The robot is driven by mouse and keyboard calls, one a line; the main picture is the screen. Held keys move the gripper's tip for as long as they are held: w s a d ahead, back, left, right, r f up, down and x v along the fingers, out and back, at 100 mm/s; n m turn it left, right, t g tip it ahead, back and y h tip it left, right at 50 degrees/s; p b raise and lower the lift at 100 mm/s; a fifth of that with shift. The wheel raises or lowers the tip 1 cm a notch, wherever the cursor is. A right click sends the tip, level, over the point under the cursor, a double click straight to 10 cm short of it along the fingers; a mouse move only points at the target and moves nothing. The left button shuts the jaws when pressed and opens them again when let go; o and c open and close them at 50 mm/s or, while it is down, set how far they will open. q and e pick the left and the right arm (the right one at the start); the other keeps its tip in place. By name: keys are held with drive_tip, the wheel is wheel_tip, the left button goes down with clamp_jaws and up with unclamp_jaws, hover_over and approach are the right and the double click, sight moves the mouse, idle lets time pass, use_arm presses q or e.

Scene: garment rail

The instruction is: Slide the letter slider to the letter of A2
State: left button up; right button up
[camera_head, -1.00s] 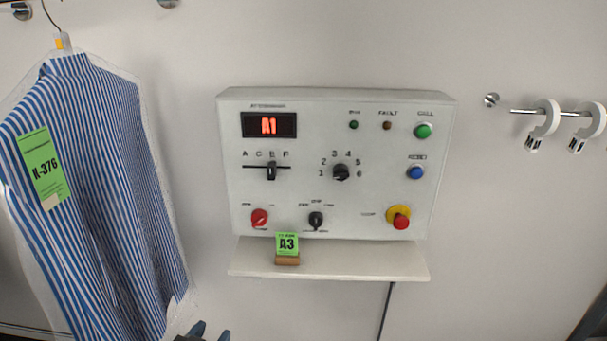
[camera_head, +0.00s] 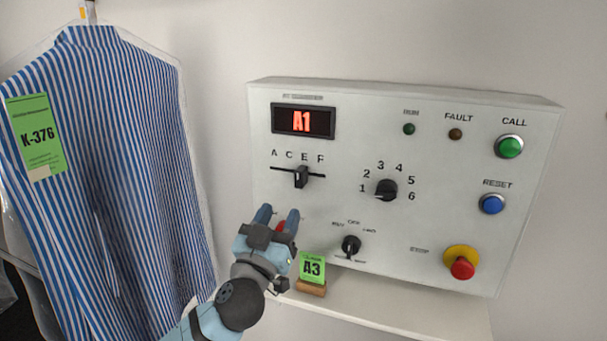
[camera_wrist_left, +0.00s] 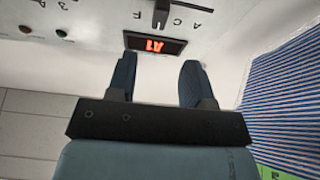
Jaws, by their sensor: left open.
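The letter slider (camera_head: 301,177) is a dark upright knob on a horizontal slot at the panel's left, below the letters A, C, E, F. It stands right of the slot's middle, roughly under E. The display (camera_head: 303,121) above it reads A1. My left gripper (camera_head: 277,213) is open and empty, below and left of the slider and apart from it. In the left wrist view the panel appears upside down, with the slider (camera_wrist_left: 161,14) at the top edge, beyond my open fingers (camera_wrist_left: 158,72). My right gripper is not in view.
A numbered rotary knob (camera_head: 386,190) is right of the slider. My gripper partly hides a red switch (camera_head: 281,226). A green A3 tag (camera_head: 312,268) stands on the shelf (camera_head: 390,312). A striped shirt (camera_head: 120,170) hangs at left. A red stop button (camera_head: 462,268) is at lower right.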

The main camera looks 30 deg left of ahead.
sight(297, 180)
use_arm(q)
drive_tip(key=p+x, duration=0.2)
drive_tip(key=x, duration=0.8)
drive_tip(key=shift+w, duration=0.45)
clamp_jaws()
drive_tip(key=shift+a, duration=0.1)
